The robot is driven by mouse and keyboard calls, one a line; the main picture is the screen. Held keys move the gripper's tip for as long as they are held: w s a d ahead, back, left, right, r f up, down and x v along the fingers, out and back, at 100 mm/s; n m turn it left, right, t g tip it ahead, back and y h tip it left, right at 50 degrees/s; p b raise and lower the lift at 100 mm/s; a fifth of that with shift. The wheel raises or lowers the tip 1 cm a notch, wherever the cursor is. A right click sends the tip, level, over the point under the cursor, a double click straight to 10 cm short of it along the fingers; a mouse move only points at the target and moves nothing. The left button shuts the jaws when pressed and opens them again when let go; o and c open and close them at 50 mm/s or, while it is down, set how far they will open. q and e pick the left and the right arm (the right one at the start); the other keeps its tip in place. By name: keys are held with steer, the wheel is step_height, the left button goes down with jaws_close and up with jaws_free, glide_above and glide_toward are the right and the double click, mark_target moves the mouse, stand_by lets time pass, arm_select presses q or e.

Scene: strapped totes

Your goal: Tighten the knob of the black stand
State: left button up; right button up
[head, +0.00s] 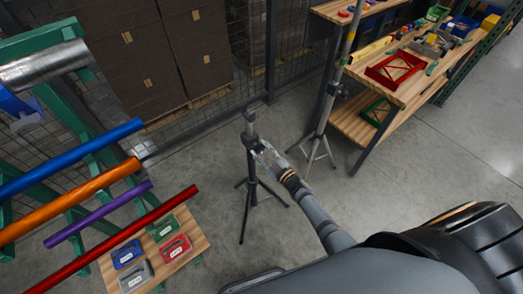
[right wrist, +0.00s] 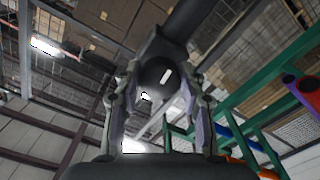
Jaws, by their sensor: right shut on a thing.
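The black stand (head: 248,172) is an upright tripod on the concrete floor, in the middle of the head view. My right gripper (head: 257,148) reaches it from the lower right and meets the stand's upper collar. In the right wrist view, my right gripper (right wrist: 158,100) has its two fingers on either side of a round dark knob (right wrist: 156,74), shut on it. The stand's dark post rises behind the knob in that view. In the head view the knob is mostly hidden by the fingers. My left gripper is not in view.
A grey tripod (head: 318,140) stands right of the black stand, near a wooden workbench (head: 408,85). A green rack with coloured tubes (head: 70,208) and a low wooden board with small boxes (head: 190,235) are at left. Stacked cartons stand behind wire mesh. Floor around the stand is clear.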

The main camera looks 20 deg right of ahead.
steer(key=shift+f, duration=0.1)
steer(key=o, duration=1.2)
steer(key=v, duration=1.2)
